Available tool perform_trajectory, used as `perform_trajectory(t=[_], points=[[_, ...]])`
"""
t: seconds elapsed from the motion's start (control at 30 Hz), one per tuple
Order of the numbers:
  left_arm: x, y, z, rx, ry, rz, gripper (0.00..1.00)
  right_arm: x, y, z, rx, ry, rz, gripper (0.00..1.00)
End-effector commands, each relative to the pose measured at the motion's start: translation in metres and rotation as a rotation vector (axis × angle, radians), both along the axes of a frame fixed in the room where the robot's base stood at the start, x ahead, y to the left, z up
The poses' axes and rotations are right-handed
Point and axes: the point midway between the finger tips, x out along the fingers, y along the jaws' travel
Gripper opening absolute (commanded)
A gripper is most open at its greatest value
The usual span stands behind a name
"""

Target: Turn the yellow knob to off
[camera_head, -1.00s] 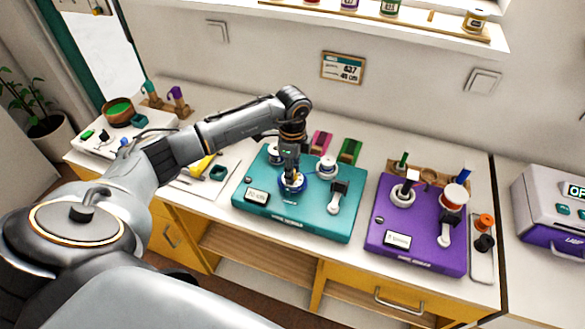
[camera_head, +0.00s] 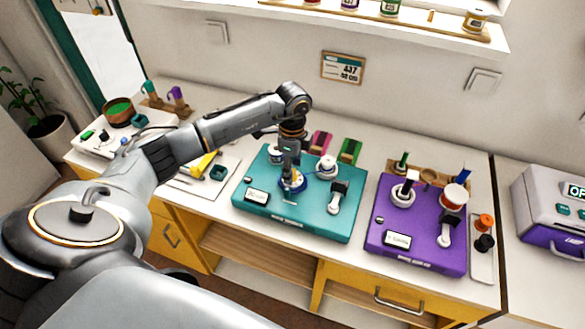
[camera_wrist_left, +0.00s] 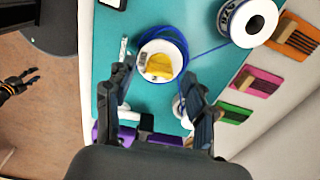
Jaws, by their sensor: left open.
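The yellow knob (camera_wrist_left: 158,65) sits in the middle of a white round dial with a blue ring (camera_wrist_left: 183,46), on the teal board (camera_head: 247,208). Letters on the dial are too small to read. In the wrist view my left gripper (camera_wrist_left: 156,84) is open, its two fingers pointing toward the dial, one on each side of its lower edge. I cannot tell whether they touch it. In the head view the left gripper (camera_head: 291,172) is above the dial and hides much of it. A dark jointed part at the wrist view's left edge looks like my right gripper (camera_wrist_left: 22,82).
A white spool-like part (camera_head: 326,167) and a lever switch (camera_head: 337,196) are on the teal board. A purple board (camera_head: 379,205) with its own parts stands to the right.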

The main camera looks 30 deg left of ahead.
Motion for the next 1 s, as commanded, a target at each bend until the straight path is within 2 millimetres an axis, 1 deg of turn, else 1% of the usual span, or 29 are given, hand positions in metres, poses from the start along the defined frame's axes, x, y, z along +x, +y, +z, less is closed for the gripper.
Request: perform_trajectory(t=[0.3,0.4,0.5,0.6,0.7,1.0], points=[[0.001,0.001,0.066,0.001,-0.006,0.000,0.55,0.000,0.002,0.000,0.002,0.000,-0.001,0.40],[0.001,0.001,0.085,0.001,-0.006,0.000,0.55,0.000,0.002,0.000,0.002,0.000,-0.001,0.40],[0.001,0.001,0.099,0.001,-0.004,0.001,0.55,0.000,0.002,0.000,0.002,0.000,-0.001,0.40],[0.001,0.001,0.107,0.001,-0.003,0.002,0.55,0.000,0.002,0.000,0.003,0.001,-0.001,0.40],[0.000,0.001,0.111,0.001,-0.002,0.001,0.55,0.000,0.002,0.000,0.003,0.001,-0.001,0.40],[0.000,0.001,0.111,0.001,-0.002,0.001,0.55,0.000,0.002,0.000,0.003,0.001,-0.001,0.40]])
